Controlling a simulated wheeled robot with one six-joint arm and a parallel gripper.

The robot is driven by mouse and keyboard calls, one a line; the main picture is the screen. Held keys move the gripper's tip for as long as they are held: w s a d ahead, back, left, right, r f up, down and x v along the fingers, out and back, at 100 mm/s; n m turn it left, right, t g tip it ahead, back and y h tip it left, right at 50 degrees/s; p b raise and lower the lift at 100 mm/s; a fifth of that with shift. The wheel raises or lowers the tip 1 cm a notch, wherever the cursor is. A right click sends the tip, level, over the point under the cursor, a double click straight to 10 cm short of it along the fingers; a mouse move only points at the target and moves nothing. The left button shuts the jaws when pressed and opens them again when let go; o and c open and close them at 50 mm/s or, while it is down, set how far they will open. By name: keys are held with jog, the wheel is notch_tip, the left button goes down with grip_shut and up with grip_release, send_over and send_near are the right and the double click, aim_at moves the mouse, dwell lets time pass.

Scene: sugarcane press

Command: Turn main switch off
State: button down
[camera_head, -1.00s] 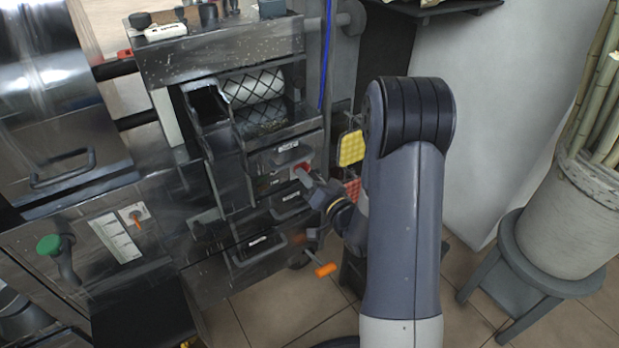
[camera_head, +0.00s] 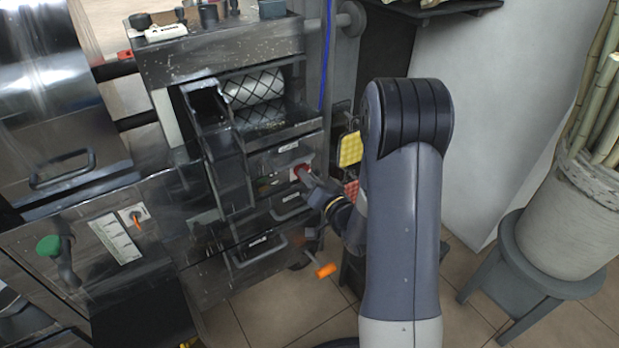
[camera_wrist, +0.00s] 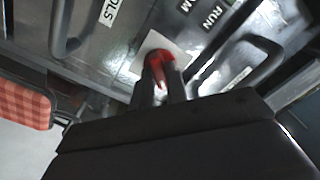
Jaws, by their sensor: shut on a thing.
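The main switch (camera_wrist: 159,61) is a red rotary knob on a pale plate on the front of the metal press. It also shows in the head view as a small red spot (camera_head: 300,169), partly covered by my fingers. My gripper (camera_wrist: 163,85) is shut on the red knob, one finger on each side of it. In the head view my gripper (camera_head: 307,179) reaches the panel from the right. Part of the lettering RUN shows near the knob in the wrist view. The knob's exact angle is hard to tell.
Drawer handles (camera_head: 262,248) stick out below the switch. An orange-tipped lever (camera_head: 325,270) is at lower right of the press. A yellow pad (camera_head: 350,148) hangs beside it. A stool (camera_head: 535,265) with a pot of cane stands at right, with bare floor between.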

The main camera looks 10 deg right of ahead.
jog(key=shift+b, duration=0.3)
jog(key=shift+f+n+b, duration=0.15)
jog(key=shift+n+b, duration=0.45)
jog(key=shift+b, duration=0.05)
jog(key=n+b, duration=0.3)
jog(key=shift+b, duration=0.3)
jog(key=n+b, duration=0.3)
jog(key=shift+n, duration=0.3)
jog(key=shift+r+b, duration=0.2)
jog(key=shift+b, duration=0.1)
jog(key=c, duration=1.4)
grip_release()
